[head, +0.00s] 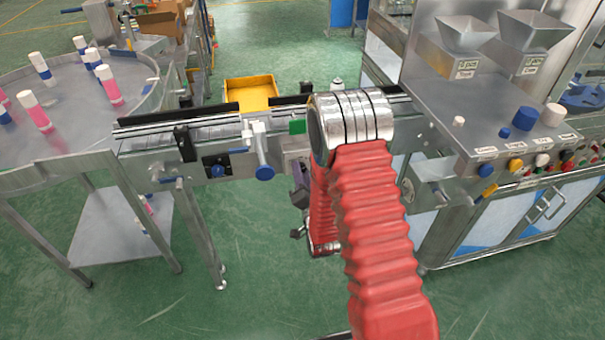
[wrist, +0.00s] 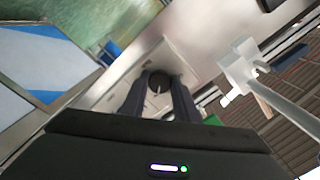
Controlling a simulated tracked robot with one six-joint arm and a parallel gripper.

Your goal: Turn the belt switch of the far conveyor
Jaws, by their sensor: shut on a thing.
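A dark round knob (wrist: 160,82) with a pale line across its face, which looks like the belt switch, sits on a pale metal plate in the wrist view. The two dark fingers of my gripper (wrist: 158,92) reach to it from both sides and are shut on it. In the head view my red-sleeved arm bends over the conveyor (head: 190,134) and hides most of the area where the gripper works. The knob cannot be made out there.
A round table (head: 50,125) with bottles stands left. A machine cabinet (head: 510,215) with hoppers and buttons stands right. A yellow tray (head: 250,92) is behind.

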